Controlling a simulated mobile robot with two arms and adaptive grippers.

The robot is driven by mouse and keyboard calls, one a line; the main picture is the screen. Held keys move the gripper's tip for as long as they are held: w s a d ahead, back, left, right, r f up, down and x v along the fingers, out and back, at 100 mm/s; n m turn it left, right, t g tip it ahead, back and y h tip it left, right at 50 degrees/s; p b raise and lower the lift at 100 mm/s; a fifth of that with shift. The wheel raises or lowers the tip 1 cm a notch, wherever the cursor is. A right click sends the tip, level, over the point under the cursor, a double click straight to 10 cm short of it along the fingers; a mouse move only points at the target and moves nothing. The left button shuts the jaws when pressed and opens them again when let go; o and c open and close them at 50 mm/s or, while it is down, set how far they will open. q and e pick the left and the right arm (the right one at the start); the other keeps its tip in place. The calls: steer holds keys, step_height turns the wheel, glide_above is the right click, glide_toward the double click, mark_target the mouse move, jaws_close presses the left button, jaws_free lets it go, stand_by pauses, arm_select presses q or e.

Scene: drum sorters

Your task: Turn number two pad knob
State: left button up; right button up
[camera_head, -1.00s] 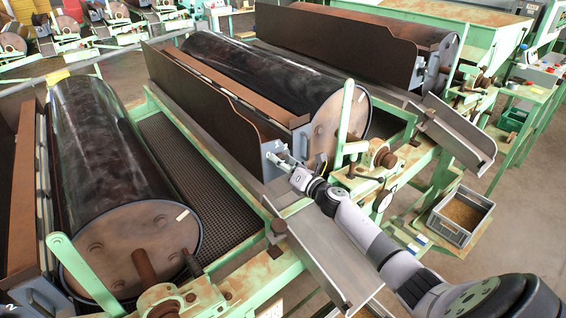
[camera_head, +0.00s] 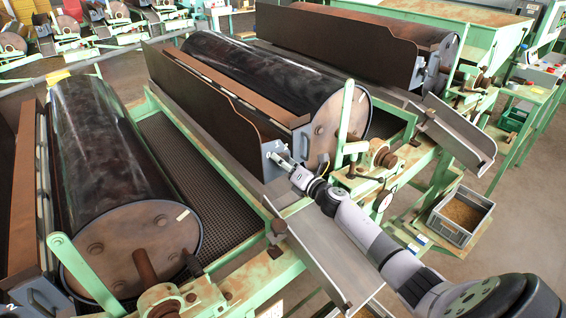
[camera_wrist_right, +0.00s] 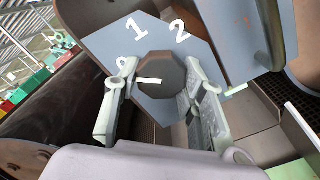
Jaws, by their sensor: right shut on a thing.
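The dark faceted knob (camera_wrist_right: 168,72) sits on a grey-blue panel (camera_wrist_right: 215,65) in the right wrist view. The panel carries white marks 0, 1 and 2 around the knob. The knob's white pointer line points left, near the 0. My right gripper (camera_wrist_right: 160,88) has one finger on each side of the knob and is shut on it. In the head view my right gripper (camera_head: 283,160) reaches the panel (camera_head: 273,150) at the front end of the middle drum sorter; the knob itself is hidden there. My left gripper is not in view.
A large dark drum (camera_head: 120,180) lies at the left, and another drum (camera_head: 270,75) stands behind the panel. A metal chute (camera_head: 330,255) runs below my right arm. A green lever (camera_head: 345,120) rises to the right of my gripper. A grey crate (camera_head: 460,215) stands at right.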

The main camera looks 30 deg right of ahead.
steer(key=m, duration=0.6)
steer(key=shift+r+p, duration=0.15)
steer(key=shift+p, duration=0.25)
steer(key=m+p, duration=0.1)
steer(key=m, duration=0.4)
steer(key=shift+r+m, duration=0.15)
steer(key=shift+m, duration=0.25)
steer(key=m+p, duration=0.1)
steer(key=m, duration=0.9)
steer(key=shift+d, duration=0.1)
steer(key=shift+m, duration=0.5)
steer(key=o, duration=1.1)
steer(key=shift+r, duration=0.1)
steer(key=shift+o, duration=0.2)
